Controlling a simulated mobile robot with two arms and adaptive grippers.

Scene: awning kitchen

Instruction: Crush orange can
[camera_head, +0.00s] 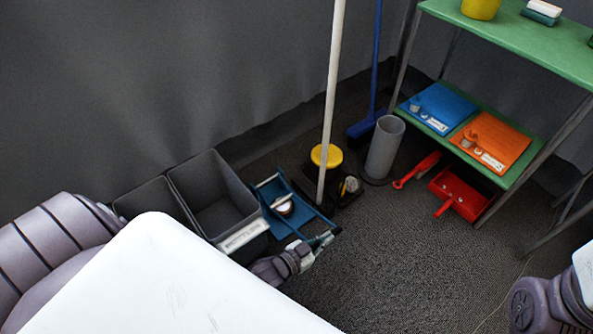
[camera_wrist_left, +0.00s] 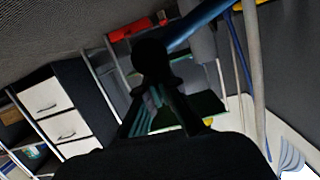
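I cannot make out an orange can in either view. A blue frame-like device (camera_head: 292,208) with a round, pale metal-looking part in it sits on the floor right of the grey bins. My left gripper (camera_head: 325,239) is low over the floor, just right of and in front of this device. In the left wrist view its dark fingers (camera_wrist_left: 152,70) come close together at the tip; whether they are shut or hold something is unclear. My right gripper is out of view; only part of my right arm shows at the lower right.
Grey bins (camera_head: 212,195) stand by the wall. A yellow-topped container (camera_head: 326,156), a pale pole (camera_head: 333,80), a blue broom (camera_head: 367,125) and a grey cylinder (camera_head: 384,150) stand behind. A green shelf (camera_head: 510,35) holds trays; a red dustpan (camera_head: 462,193) lies below. Carpet ahead is clear.

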